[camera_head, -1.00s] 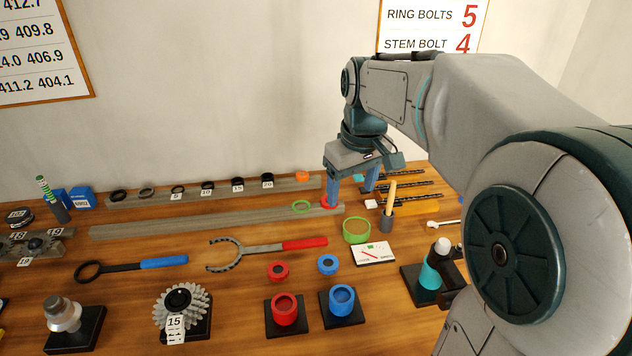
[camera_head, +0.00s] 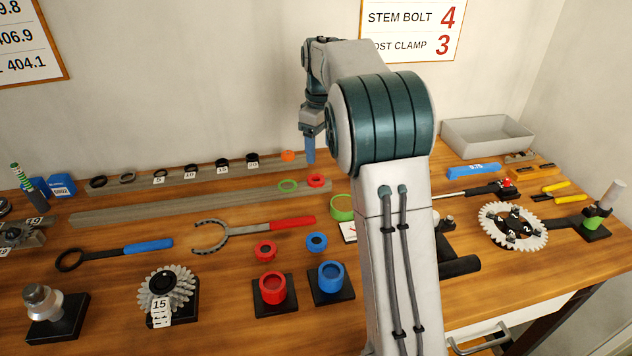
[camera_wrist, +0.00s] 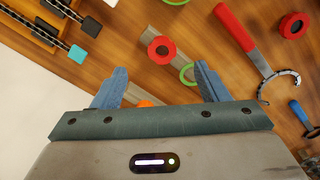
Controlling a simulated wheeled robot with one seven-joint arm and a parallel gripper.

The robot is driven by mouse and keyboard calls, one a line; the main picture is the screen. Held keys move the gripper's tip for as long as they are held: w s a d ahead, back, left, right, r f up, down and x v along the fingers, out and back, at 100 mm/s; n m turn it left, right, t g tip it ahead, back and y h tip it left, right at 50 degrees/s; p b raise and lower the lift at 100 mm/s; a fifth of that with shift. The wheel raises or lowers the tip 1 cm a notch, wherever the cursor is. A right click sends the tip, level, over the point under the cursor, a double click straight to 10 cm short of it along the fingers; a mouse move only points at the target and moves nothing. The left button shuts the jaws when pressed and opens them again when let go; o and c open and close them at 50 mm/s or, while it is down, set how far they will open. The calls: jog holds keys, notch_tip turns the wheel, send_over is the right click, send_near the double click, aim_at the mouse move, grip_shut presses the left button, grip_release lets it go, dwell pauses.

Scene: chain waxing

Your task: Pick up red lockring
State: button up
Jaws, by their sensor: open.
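A flat red ring (camera_head: 316,185) lies at the right end of the front grey rail, beside a thin green ring (camera_head: 288,180). In the wrist view this red ring (camera_wrist: 153,45) appears ahead of the gap between the fingers, apart from them. Another red ring with a dark centre (camera_head: 265,257) lies on the table behind the red cup; it also shows in the wrist view (camera_wrist: 284,27). I cannot tell for sure which is the lockring. My gripper (camera_wrist: 160,84) is open and empty; in the head view it (camera_head: 310,152) hangs above the back of the table, partly hidden by my arm.
Black rings and an orange piece (camera_head: 288,156) sit along the back rail. A grey bin (camera_head: 487,138) is at right.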

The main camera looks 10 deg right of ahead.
aim_at(316, 179)
notch_tip(316, 179, down, 3)
jog(key=shift+f, duration=0.2)
jog(key=f, duration=0.3)
jog(key=a+f, duration=0.1)
jog(key=shift+w+f+p, duration=0.3)
jog(key=shift+f, duration=0.4)
jog(key=c, duration=1.1)
